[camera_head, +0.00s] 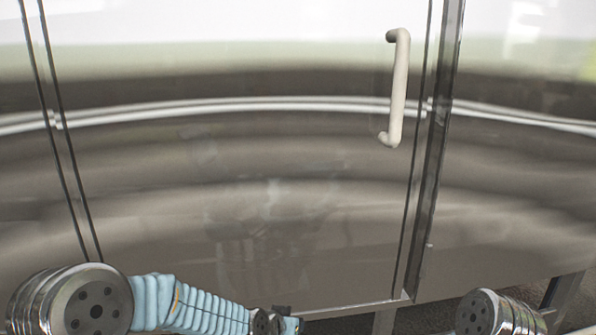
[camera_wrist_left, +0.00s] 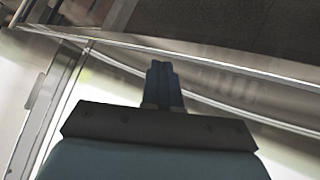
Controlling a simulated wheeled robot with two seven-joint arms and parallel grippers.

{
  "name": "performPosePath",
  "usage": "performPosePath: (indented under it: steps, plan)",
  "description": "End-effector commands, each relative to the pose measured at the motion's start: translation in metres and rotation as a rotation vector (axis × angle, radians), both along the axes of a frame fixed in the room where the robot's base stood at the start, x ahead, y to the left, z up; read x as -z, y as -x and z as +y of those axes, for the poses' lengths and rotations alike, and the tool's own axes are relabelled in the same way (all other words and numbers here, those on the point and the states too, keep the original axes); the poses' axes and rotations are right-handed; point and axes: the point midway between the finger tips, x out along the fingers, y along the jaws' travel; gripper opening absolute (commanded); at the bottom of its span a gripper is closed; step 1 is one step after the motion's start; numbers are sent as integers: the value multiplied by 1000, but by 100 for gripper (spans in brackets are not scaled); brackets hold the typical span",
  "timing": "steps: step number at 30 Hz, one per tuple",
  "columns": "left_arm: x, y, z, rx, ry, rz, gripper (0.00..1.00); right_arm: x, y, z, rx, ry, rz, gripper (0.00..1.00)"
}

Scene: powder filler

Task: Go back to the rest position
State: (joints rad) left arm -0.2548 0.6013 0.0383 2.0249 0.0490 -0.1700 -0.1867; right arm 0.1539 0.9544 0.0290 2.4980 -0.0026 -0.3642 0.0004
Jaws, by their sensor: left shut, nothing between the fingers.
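My left gripper shows in the left wrist view (camera_wrist_left: 162,72), its two dark fingers together and nothing between them. In the head view my left arm, in a light blue ribbed sleeve, comes in at the lower left and reaches to the bottom middle. Its fingertips are not clear there. My right gripper is not in view; only a metal joint of my right arm shows at the lower right. A clear glass door panel (camera_head: 250,205) with a beige vertical handle (camera_head: 398,88) stands in front of me. My left gripper is apart from the handle.
A metal frame post (camera_head: 437,150) runs down right of the handle, and a thin frame edge (camera_head: 350,309) runs along the bottom of the panel. In the left wrist view a metal frame rail (camera_wrist_left: 60,36) crosses near the fingers. Reflections blur the glass.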

Motion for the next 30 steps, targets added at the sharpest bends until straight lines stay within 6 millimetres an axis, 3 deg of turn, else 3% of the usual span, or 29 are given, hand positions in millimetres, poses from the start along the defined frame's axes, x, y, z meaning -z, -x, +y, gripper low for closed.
performPosePath:
  steps: [1,5,6,9,12,15,18,30]
  plan:
    - [41,18,16,-27,-11,84,0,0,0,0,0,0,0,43]
    - [131,79,53,-101,-21,297,0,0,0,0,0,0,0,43]
    - [154,102,64,-124,-21,364,0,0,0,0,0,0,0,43]
    - [200,161,83,-177,-16,521,0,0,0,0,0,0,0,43]
    - [227,214,95,-221,-4,648,0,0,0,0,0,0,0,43]
    - [239,250,100,-251,7,733,0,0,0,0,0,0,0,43]
    - [244,268,102,-266,12,777,0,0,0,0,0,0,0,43]
    - [245,270,103,-268,14,782,0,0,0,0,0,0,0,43]
